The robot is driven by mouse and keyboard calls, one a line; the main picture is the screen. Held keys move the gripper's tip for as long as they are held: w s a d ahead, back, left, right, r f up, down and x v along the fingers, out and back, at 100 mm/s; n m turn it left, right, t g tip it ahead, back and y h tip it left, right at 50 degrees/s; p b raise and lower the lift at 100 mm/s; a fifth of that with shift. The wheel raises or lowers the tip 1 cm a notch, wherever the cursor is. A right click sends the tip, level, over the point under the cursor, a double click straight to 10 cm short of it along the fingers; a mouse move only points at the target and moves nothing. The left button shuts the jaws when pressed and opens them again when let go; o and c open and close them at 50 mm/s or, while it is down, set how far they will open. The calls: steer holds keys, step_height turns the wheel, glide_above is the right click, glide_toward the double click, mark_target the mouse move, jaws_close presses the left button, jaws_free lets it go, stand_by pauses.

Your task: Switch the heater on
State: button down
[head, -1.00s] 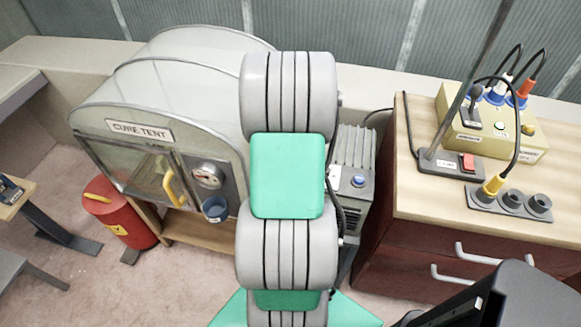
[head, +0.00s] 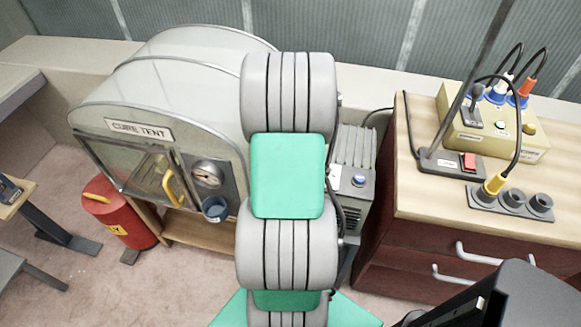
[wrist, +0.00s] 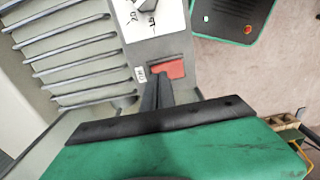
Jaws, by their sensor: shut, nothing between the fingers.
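The heater is a grey finned unit (head: 352,150), partly hidden behind my arm in the head view. A blue round knob (head: 358,181) shows on its top. In the wrist view the heater's grey fins (wrist: 75,55) fill the left side. A white dial plate (wrist: 155,15) is at the top, and a red switch (wrist: 170,70) sits below it beside a small label. My gripper (wrist: 163,80) is shut and empty, its dark fingertips at the lower left edge of the red switch. Whether they touch it is unclear. In the head view my gripper is hidden behind my arm.
The cure tent (head: 125,131) stands left of the heater, with a red bin (head: 122,220) beside it. A wooden-topped cabinet (head: 425,195) stands at the right with a yellow control box (head: 520,146) and sockets. Open floor lies at the lower left.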

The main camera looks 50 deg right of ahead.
steer(key=shift+f+b, duration=0.3)
steer(key=shift+f, duration=0.3)
step_height(320, 180, up, 7)
steer(key=p, duration=0.5)
stand_by(0.3)
